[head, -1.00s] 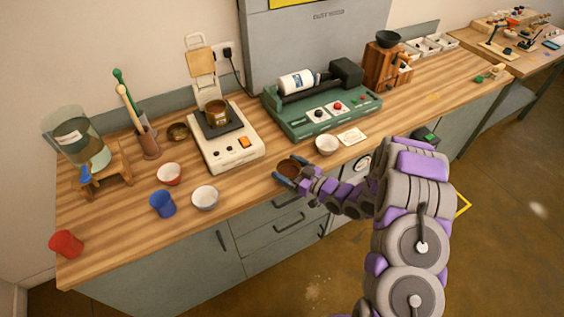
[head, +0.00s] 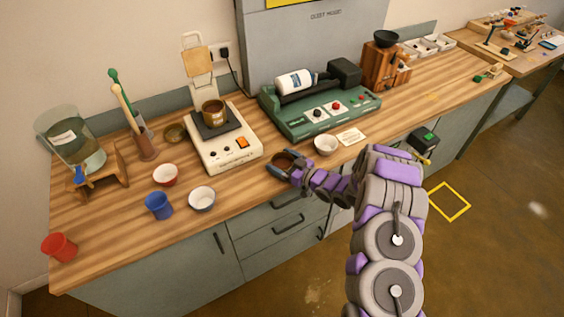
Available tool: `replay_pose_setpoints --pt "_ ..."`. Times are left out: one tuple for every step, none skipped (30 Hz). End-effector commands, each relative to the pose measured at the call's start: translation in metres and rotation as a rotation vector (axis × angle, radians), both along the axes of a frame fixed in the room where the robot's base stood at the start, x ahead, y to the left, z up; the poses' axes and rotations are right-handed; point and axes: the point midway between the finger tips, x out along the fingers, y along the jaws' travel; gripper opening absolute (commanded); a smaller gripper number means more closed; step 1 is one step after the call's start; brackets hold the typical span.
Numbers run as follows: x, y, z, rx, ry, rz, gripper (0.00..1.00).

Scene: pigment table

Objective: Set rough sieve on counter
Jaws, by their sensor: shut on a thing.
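My gripper (head: 278,167) is shut on a round brown-rimmed piece (head: 284,160), which looks like the rough sieve. Fingers and wrist partly cover it, so its mesh cannot be made out. It is over the front part of the wooden counter (head: 245,190), left of a small white bowl (head: 325,146) and right of the white scale. I cannot tell whether it touches the counter or hangs just above it.
The scale (head: 225,150) bears a brown pot (head: 213,112). The green roller machine (head: 315,110) stands behind. A white-and-blue bowl (head: 202,199), blue cup (head: 158,206), red-and-white bowl (head: 165,175) and red cup (head: 60,248) stand left. Bare wood lies between bowls and gripper.

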Motion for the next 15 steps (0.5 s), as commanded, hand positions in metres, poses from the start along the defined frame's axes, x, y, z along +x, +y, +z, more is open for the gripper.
replay_pose_setpoints --pt "0.0001 0.0000 0.0005 0.000 0.000 0.000 0.59" --pt "0.0002 -0.0001 0.0003 0.000 0.000 0.000 0.59" --pt "0.0002 -0.0001 -0.0002 0.000 0.000 0.000 0.59" --pt "0.0002 -0.0002 -0.0010 0.000 0.000 0.000 0.59" --pt "0.0003 -0.0002 -0.0019 0.000 0.000 0.000 0.59" --pt "0.0002 0.0000 -0.0015 0.000 0.000 0.000 0.96" --pt "0.0002 0.0000 -0.0013 0.000 0.000 0.000 0.99" --pt "0.0002 -0.0001 -0.0014 0.000 0.000 0.000 1.00" --pt "0.0001 0.0000 -0.0014 0.000 0.000 0.000 1.00" --pt "0.0001 0.0000 -0.0014 0.000 0.000 0.000 1.00" --pt "0.0001 0.0000 -0.0015 0.000 0.000 0.000 1.00" --pt "0.0001 0.0000 -0.0015 0.000 0.000 0.000 1.00" --pt "0.0001 0.0000 -0.0015 0.000 0.000 0.000 1.00" --pt "0.0002 0.0001 -0.0013 0.000 0.000 0.000 1.00" --pt "0.0000 0.0001 -0.0007 0.000 0.000 0.000 1.00"
